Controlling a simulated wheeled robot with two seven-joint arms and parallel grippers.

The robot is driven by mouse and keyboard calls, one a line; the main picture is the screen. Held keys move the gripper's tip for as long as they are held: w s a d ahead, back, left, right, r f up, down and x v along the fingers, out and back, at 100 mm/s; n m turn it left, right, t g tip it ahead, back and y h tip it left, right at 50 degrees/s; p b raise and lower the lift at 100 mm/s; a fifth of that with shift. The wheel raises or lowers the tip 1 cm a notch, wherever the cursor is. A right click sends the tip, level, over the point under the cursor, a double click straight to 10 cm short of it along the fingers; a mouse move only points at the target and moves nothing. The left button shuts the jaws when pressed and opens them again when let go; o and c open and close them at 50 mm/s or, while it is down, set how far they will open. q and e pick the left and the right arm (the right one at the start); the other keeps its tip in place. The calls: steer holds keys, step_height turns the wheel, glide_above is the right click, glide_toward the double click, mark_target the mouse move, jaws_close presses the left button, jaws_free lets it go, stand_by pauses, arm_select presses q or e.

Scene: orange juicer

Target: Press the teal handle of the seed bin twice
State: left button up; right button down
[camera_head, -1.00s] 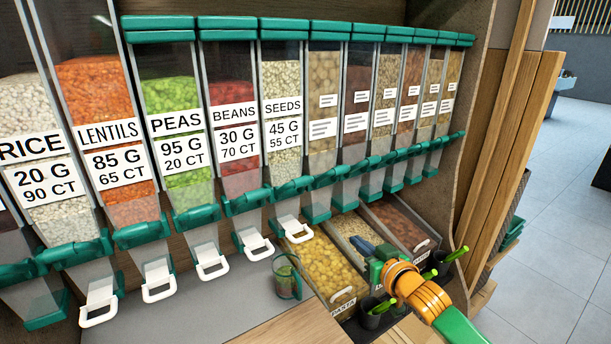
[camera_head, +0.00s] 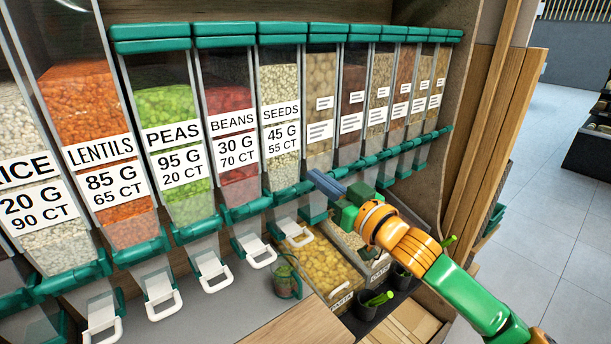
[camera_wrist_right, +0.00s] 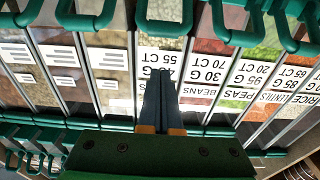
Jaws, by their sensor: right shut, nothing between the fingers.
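The seeds bin (camera_head: 280,90) is a clear dispenser of pale seeds labelled SEEDS, 45 G, 55 CT. Its teal handle (camera_head: 288,196) crosses the lower front, with a white chute lever (camera_head: 296,236) below. My right gripper (camera_head: 313,174) is shut and empty, its dark fingers pointing left, close to the right end of the teal handle. I cannot tell whether they touch. In the right wrist view, which is upside down, the shut fingers (camera_wrist_right: 158,84) overlap the seeds label (camera_wrist_right: 163,62), and the teal handle (camera_wrist_right: 165,30) shows beyond them. My left gripper is not in view.
A small clear cup with teal (camera_head: 287,277) stands below. Open trays, including a pasta tray (camera_head: 325,268), lie under my right arm.

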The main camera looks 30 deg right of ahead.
mark_target(303, 185)
steer(key=w+p, duration=0.1)
steer(key=w, duration=0.1)
steer(key=w+p, duration=0.1)
steer(key=w, duration=0.1)
steer(key=w+r, duration=0.1)
steer(key=w, duration=0.1)
steer(key=shift+w+a+p, duration=0.3)
steer(key=shift+a+p, duration=0.1)
steer(key=f, duration=0.1)
steer(key=s+f, duration=0.1)
steer(key=f, duration=0.1)
steer(key=shift+s+p, duration=0.25)
steer(key=shift+p, duration=0.05)
steer(key=shift+s+d+f, duration=0.1)
steer(key=shift+s+f, duration=0.25)
steer(key=shift+f, duration=0.05)
